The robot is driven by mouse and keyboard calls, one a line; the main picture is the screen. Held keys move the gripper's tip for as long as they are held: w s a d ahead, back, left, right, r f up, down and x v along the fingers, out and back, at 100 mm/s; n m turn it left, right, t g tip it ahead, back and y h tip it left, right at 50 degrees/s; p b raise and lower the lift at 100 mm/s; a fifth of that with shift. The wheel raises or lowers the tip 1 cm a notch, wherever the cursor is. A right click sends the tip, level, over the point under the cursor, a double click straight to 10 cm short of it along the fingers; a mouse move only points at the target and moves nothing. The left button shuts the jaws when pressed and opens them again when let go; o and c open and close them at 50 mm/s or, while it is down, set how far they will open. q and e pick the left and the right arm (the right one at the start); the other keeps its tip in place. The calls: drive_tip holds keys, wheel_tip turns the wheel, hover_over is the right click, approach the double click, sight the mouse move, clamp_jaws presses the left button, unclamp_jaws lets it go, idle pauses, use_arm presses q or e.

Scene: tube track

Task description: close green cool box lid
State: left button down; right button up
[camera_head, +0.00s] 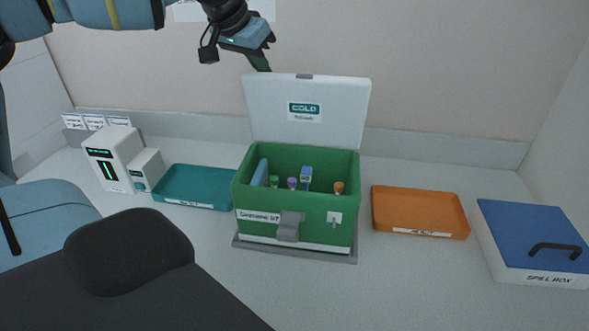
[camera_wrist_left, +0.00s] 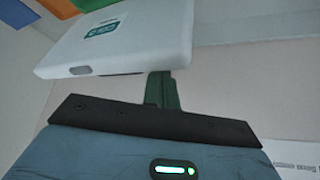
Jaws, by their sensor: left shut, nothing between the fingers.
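The green cool box (camera_head: 295,229) stands on the counter in the middle of the head view. Its white lid (camera_head: 345,105), with a "COLD" label, is open and stands up at the back. The lid also fills the upper left of the left wrist view (camera_wrist_left: 150,45). Several capped tubes (camera_head: 292,183) and a blue piece (camera_head: 260,172) show inside the box. My left gripper (camera_head: 261,64) is shut and empty at the lid's upper left edge. Its fingers (camera_wrist_left: 162,88) look close to the lid's edge; I cannot tell whether they touch.
A teal tray (camera_head: 195,186) and a white device (camera_head: 112,155) are left of the box. An orange tray (camera_head: 418,211) and a blue-lidded spill box (camera_head: 532,240) are on the right. The wall (camera_head: 440,70) rises behind the lid.

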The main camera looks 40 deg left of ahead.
sight(255, 75)
use_arm(q)
drive_tip(key=shift+s+f, duration=0.25)
drive_tip(key=shift+f, duration=0.55)
use_arm(e)
drive_tip(key=shift+w+r, duration=0.1)
drive_tip(key=shift+w, duration=0.15)
use_arm(q)
drive_tip(key=shift+s+d+r+p, duration=0.1)
drive_tip(key=shift+s+d+p, duration=0.2)
drive_tip(key=shift+s, duration=0.25)
drive_tip(key=shift+s+d+r+p, duration=0.1)
drive_tip(key=shift+s+d+p, duration=0.15)
drive_tip(key=shift+s, duration=0.25)
drive_tip(key=shift+s+d+f, duration=0.1)
drive_tip(key=shift+s+d, duration=0.15)
drive_tip(key=shift+s, duration=0.25)
drive_tip(key=shift+s+d+f+p, duration=0.1)
drive_tip(key=shift+s+d+p, duration=0.15)
drive_tip(key=shift+s+p, duration=0.1)
use_arm(e)
drive_tip(key=w+r, duration=0.1)
drive_tip(key=r, duration=0.1)
drive_tip(key=shift+w+r+t, duration=0.4)
drive_tip(key=shift+w, duration=0.15)
